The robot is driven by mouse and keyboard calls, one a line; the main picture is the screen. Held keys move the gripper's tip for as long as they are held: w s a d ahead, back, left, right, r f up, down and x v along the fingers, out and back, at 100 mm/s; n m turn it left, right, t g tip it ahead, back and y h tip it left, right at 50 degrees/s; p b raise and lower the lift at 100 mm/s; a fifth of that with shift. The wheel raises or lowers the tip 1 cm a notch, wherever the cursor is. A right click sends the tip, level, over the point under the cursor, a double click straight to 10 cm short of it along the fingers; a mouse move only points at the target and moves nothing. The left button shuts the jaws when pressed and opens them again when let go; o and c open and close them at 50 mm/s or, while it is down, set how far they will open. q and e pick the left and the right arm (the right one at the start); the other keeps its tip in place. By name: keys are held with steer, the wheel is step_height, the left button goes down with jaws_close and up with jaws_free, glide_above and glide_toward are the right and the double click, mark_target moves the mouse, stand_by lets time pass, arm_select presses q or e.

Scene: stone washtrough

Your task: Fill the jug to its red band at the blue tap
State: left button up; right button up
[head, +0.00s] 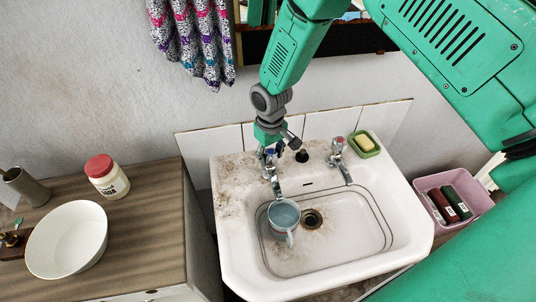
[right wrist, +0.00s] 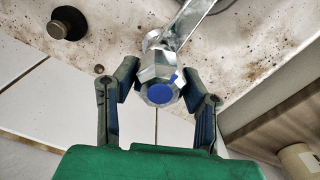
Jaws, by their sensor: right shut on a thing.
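The jug (head: 284,217) stands in the white washtrough (head: 237,262) under the spout of the left tap, its handle toward the front. Its inside looks pale blue-grey; I cannot tell the water level, nor make out the red band. The blue tap (head: 268,160) is the left one; its faceted metal knob with a blue cap (right wrist: 160,93) shows in the right wrist view. My right gripper (head: 271,148) is at this knob, its two fingers (right wrist: 160,88) shut on either side of it. Whether water runs is too small to see. My left gripper is out of view.
A second tap (head: 338,150) and a green soap dish (head: 364,145) are on the right of the ledge. A dark drain (head: 312,219) lies beside the jug. A white bowl (head: 67,240) and red-lidded jar (head: 107,178) stand on the left counter; a pink bin (head: 453,198) is at right.

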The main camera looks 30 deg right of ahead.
steer(key=o, duration=1.2)
steer(key=shift+c, duration=0.2)
step_height(320, 180, up, 12)
